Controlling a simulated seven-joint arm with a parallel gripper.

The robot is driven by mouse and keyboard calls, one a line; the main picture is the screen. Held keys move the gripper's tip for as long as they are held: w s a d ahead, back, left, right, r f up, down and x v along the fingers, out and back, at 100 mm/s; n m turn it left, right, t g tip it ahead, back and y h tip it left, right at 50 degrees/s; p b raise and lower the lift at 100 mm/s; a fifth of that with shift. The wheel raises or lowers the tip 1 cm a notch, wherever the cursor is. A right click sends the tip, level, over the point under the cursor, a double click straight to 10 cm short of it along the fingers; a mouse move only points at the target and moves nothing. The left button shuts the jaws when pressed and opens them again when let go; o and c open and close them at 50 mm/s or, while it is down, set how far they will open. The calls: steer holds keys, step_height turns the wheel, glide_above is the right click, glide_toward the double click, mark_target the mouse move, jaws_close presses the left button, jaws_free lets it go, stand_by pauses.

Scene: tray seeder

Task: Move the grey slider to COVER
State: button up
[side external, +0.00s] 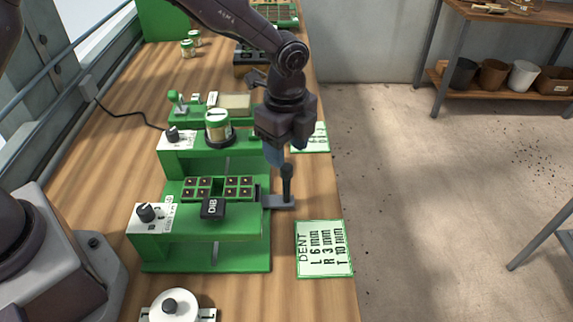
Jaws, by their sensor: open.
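The likely grey slider is a flat grey plate (277,202) that sticks out at the right side of the green machine (205,258). A dark upright handle (287,182) stands on it. My gripper (284,156) points down, just above and slightly left of the handle top. It is open, with a blue finger showing, and holds nothing. I cannot tell whether a finger touches the handle. No COVER mark can be read in this view.
A green tray (218,181) of brown cells sits in the machine, with a black DIB block (212,208) in front. Dark knobs (146,212) and a jar (218,125) stand left and behind. A DENT card (323,250) lies at the right table edge.

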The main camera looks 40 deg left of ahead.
mark_target(287, 166)
step_height(287, 166, down, 5)
steer(key=shift+f, duration=0.1)
stand_by(0.3)
jaws_close()
